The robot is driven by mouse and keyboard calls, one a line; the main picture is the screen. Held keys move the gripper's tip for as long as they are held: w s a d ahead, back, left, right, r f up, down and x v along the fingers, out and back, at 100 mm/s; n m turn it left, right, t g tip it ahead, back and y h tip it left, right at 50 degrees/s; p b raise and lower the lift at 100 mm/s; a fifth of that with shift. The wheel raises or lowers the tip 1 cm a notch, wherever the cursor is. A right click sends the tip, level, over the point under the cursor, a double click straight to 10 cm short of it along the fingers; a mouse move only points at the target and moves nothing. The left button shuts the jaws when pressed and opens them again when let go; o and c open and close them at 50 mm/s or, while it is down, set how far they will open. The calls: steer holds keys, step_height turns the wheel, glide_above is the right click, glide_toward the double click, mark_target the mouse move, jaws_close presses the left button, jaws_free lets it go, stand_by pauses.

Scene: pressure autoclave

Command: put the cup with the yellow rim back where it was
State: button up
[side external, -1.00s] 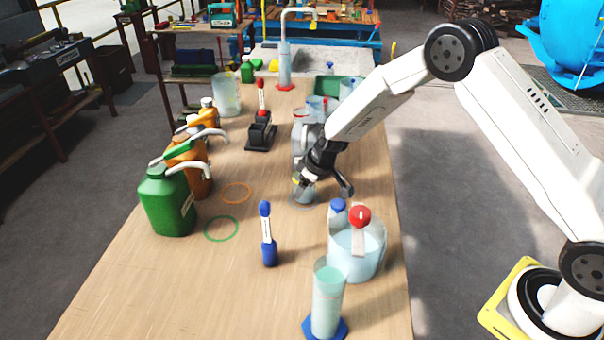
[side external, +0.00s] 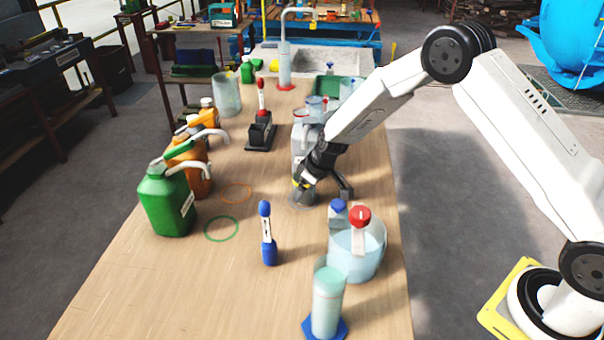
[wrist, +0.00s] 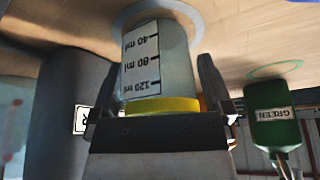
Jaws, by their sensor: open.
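The cup with the yellow rim (wrist: 160,70) is a clear beaker with a printed ml scale. In the wrist view it appears upside down, its yellow rim close to my gripper's palm. In the side view the cup (side external: 303,198) is small and partly hidden by my gripper. It appears to stand upright on the table at a grey ring (side external: 293,207); the ring also shows around its base in the wrist view (wrist: 128,16). My gripper (side external: 322,188) is open, with one finger on each side of the cup. Finger contact cannot be told.
A grey jug (side external: 298,150) stands just behind the gripper. Green (side external: 221,229) and orange (side external: 236,193) rings lie left, near the green jug (side external: 167,205). A blue-handled tool (side external: 267,235) stands nearby.

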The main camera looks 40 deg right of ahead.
steer(key=v, duration=1.2)
stand_by(0.5)
steer(key=s+d+r+m+g+h, duration=0.1)
steer(key=s+m, duration=0.3)
steer(key=s, duration=1.9)
steer(key=shift+s+d+r+g+h, duration=0.2)
steer(key=shift+d+r+g+h, duration=0.1)
steer(key=shift+h, duration=0.1)
